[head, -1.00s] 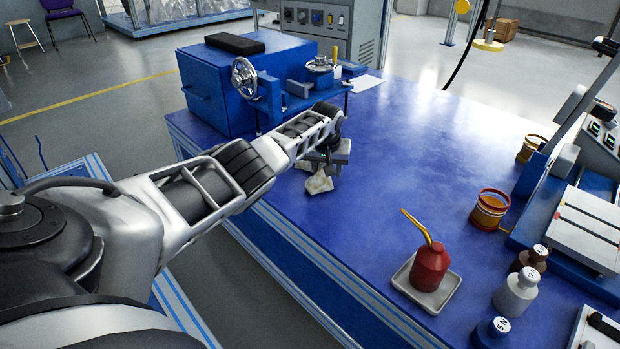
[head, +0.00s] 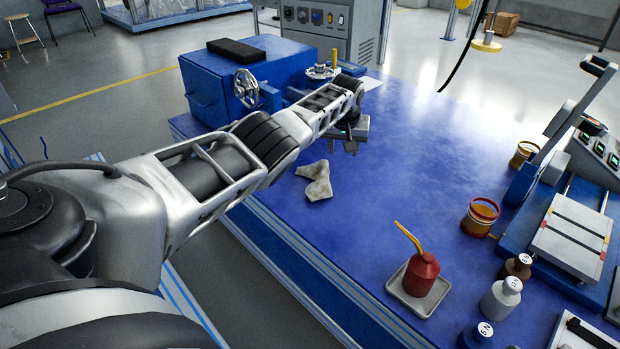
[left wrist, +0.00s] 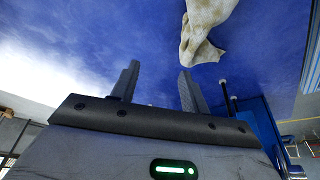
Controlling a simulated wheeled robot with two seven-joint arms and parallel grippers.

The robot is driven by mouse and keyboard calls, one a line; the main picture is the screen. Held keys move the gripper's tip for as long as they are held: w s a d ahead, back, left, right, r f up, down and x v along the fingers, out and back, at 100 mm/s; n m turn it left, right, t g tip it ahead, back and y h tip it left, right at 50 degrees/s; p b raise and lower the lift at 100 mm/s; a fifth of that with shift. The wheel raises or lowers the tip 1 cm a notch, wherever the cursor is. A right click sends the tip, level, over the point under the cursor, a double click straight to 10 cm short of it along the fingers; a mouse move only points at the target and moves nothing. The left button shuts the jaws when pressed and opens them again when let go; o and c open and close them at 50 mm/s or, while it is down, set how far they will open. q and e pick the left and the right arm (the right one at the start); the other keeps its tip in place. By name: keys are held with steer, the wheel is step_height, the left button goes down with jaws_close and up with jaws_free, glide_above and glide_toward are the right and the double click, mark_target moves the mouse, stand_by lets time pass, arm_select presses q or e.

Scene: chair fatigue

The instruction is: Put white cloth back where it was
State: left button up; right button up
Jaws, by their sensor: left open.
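The white cloth (head: 317,180) lies crumpled on the blue table top, near its left edge, in the head view. It also shows at the top of the left wrist view (left wrist: 204,30), beyond the fingertips. My left gripper (head: 350,142) is above the table, to the right of the cloth and farther back, apart from it. In the left wrist view its two fingers (left wrist: 158,82) are spread with nothing between them. My right gripper is in neither view.
A blue machine (head: 240,85) with handwheels stands at the table's back left. A red oil can (head: 421,275) sits in a tray at the front. Bottle-like weights (head: 501,298), orange-brown tins (head: 480,216) and a test device (head: 572,235) stand at the right. The table's middle is clear.

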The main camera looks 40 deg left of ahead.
arm_select(q)
steer(key=shift+r, duration=0.1)
steer(key=c, duration=0.5)
steer(key=shift+s+a, duration=0.2)
steer(key=shift+a, duration=0.1)
jaws_close()
steer(key=s+a+f, duration=0.2)
steer(key=a+f, duration=0.1)
steer(key=shift+a+f, duration=0.15)
steer(key=shift+f, duration=0.15)
steer(key=shift+f, duration=0.1)
